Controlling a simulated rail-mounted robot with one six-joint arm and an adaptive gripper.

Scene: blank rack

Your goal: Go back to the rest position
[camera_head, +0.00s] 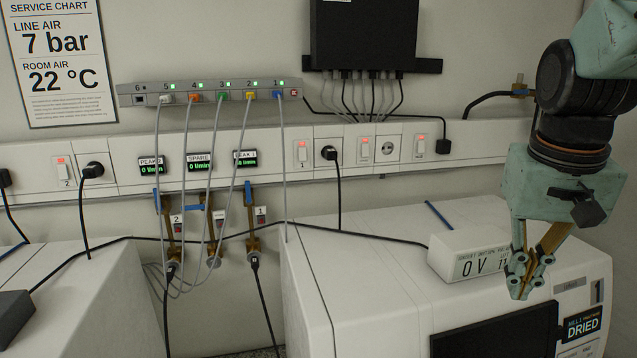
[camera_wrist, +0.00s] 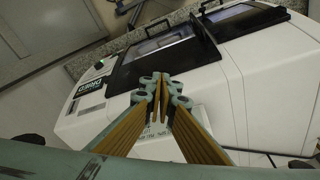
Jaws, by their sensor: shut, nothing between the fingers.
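My gripper (camera_head: 523,284) is at the right in the head view, pointing down above the front right part of a white machine (camera_head: 370,275). Its teal and tan fingers are together with nothing between them. In the wrist view my gripper (camera_wrist: 160,82) also shows shut and empty, with the white machine (camera_wrist: 255,85) and its dark window beyond the fingertips. A white display box (camera_head: 470,254) reading 0 V stands on the machine, just left of my gripper. Whether the fingertips touch anything cannot be told.
A white trunking (camera_head: 265,160) carries switches and sockets. A black cable (camera_head: 385,237) crosses the machine top. Valves (camera_head: 254,228) hang below the trunking.

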